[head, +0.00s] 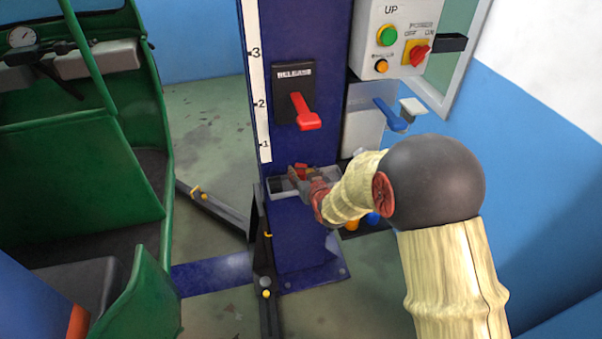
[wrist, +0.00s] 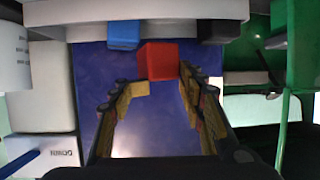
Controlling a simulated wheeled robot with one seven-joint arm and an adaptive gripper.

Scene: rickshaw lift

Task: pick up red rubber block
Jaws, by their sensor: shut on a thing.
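The red rubber block (wrist: 158,60) is between the tips of my gripper (wrist: 163,80) in the wrist view, with its lower part between the yellow-brown finger pads. My gripper is shut on it. In the head view my gripper (head: 303,175) is at the shallow grey tray (head: 280,190) on the front of the blue lift column, and only a small bit of red shows there. I cannot tell whether the block still touches the tray.
In the wrist view a blue block (wrist: 124,34) and a black block (wrist: 221,28) sit on either side of the red one. Above the tray is a red release lever (head: 306,112) on the column (head: 318,55). A green rickshaw (head: 90,180) stands at left.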

